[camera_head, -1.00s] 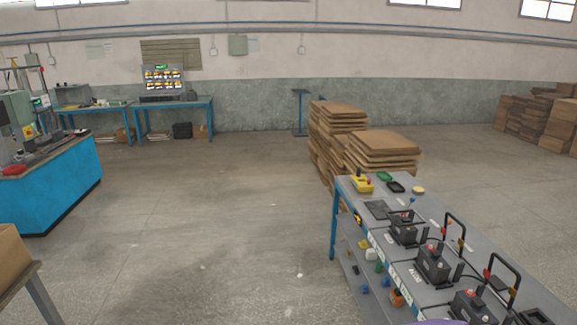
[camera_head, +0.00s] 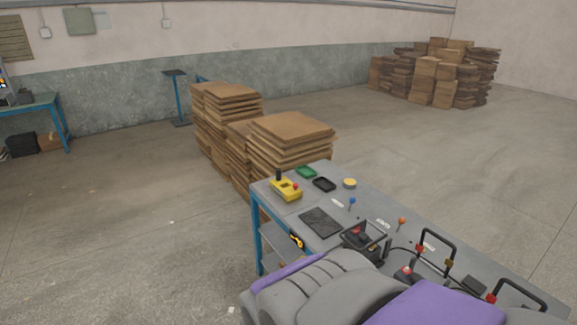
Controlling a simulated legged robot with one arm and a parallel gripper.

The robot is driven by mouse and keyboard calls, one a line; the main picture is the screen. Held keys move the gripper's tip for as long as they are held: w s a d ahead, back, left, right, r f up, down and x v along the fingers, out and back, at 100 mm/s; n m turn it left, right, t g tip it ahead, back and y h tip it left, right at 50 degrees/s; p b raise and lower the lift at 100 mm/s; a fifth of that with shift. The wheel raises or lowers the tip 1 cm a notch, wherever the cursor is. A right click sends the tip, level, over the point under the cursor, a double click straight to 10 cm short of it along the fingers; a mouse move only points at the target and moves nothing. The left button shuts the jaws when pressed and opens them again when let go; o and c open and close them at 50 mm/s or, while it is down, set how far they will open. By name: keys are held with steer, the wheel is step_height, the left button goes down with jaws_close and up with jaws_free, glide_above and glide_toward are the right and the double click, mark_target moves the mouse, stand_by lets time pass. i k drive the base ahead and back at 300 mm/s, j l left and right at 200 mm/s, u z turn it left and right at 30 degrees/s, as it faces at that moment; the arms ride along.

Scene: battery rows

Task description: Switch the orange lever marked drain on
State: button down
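A small lever with an orange knob (camera_head: 401,222) stands up from the grey top of the workbench, toward its far edge. A white label (camera_head: 383,223) lies beside it, too small to read. Whether the lever is on or off cannot be told. A similar lever with a blue knob (camera_head: 352,201) stands farther left, with its own white label (camera_head: 337,203). My purple and grey body parts fill the bottom of the view and cover the bench's near side. My gripper's fingers do not show.
The workbench (camera_head: 303,204) holds a yellow control box (camera_head: 285,189), black and green trays, a dark mat (camera_head: 320,222) and black battery units with tall handles (camera_head: 437,244). Stacked cardboard (camera_head: 290,140) stands behind its left end. The floor at left is open.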

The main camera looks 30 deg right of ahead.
mark_target(401, 220)
steer(key=i+z, duration=0.7)
steer(key=i+j+z, duration=0.35)
steer(key=i+l+z, duration=0.1)
steer(key=z, duration=0.4)
steer(key=i+z, duration=0.25)
steer(key=z, duration=0.2)
steer(key=i+z, duration=0.2)
steer(key=z, duration=0.3)
steer(key=i+z, duration=0.15)
steer(key=z, duration=0.3)
